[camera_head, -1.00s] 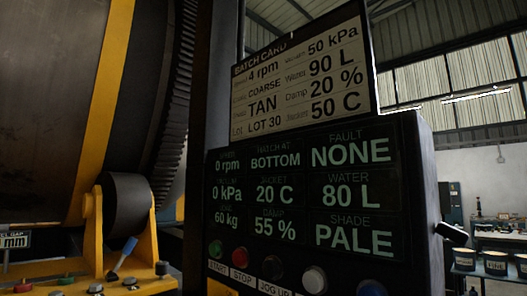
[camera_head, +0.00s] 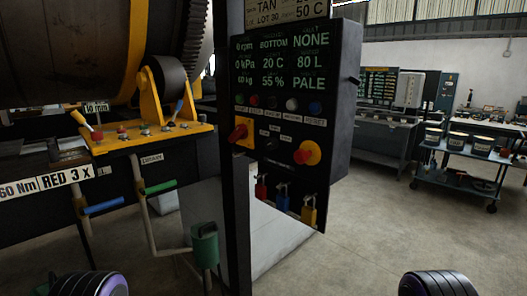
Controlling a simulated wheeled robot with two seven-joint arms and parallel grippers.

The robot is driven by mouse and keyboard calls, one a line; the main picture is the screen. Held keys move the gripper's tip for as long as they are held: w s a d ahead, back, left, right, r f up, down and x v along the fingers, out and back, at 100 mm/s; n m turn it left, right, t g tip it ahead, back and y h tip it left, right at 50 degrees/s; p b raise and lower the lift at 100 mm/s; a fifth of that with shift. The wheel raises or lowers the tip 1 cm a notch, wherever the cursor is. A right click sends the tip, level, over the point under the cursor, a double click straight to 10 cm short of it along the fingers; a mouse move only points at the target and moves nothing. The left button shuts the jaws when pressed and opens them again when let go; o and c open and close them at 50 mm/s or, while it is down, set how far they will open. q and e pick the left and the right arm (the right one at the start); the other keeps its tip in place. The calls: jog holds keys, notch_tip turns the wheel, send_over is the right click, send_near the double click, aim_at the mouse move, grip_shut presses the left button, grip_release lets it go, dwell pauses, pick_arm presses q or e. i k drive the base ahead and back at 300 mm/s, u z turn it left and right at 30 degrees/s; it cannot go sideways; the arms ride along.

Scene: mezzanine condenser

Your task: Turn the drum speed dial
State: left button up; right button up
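The black control panel (camera_head: 346,110) stands on a dark post right of the drum. Its screen (camera_head: 281,61) shows "0 rpm", BOTTOM and NONE in the top row. Below the push buttons are a red handle on a yellow plate (camera_head: 238,134), a small dark knob (camera_head: 270,144) and a red handle on a round yellow plate (camera_head: 303,155). The labels are too small to read, so I cannot tell for sure which is the drum speed dial. Only dark rounded parts of my arms show at the bottom corners. Neither gripper is in view.
The big drum (camera_head: 60,50) and its yellow roller bracket (camera_head: 151,94) are at the left. Red, blue and yellow padlocks (camera_head: 283,201) hang under the panel. A green box (camera_head: 205,245) stands below left. A blue cart with tins (camera_head: 465,175) is at the right. Floor between is clear.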

aim_at(270, 144)
jog(key=u, duration=0.55)
jog(key=i, duration=1)
jog(key=z, duration=0.4)
